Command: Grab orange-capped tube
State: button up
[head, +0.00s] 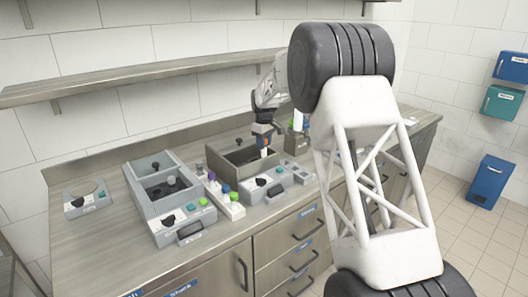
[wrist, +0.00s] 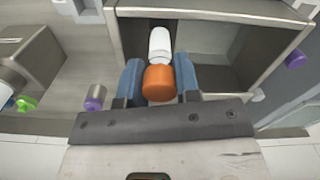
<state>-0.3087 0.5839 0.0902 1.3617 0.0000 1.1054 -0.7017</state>
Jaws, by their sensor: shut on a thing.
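The orange-capped tube shows in the wrist view, with its orange cap (wrist: 159,84) between the two blue fingers of my gripper (wrist: 160,78). Its white body (wrist: 160,42) points away from the fingers, toward an open grey-brown compartment. My gripper is shut on the tube by its cap. In the head view my gripper (head: 264,130) is over the open brown box (head: 222,167) on the counter, with the white tube body (head: 264,152) hanging below it. I cannot tell whether the tube's lower end touches anything.
A grey double-bin unit (head: 150,203) stands left of the box. A small grey device (head: 87,199) is at the far left. A shelf (head: 130,77) runs above the counter. The counter's left part is mostly clear.

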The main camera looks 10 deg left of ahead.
jog(key=shift+r, duration=0.85)
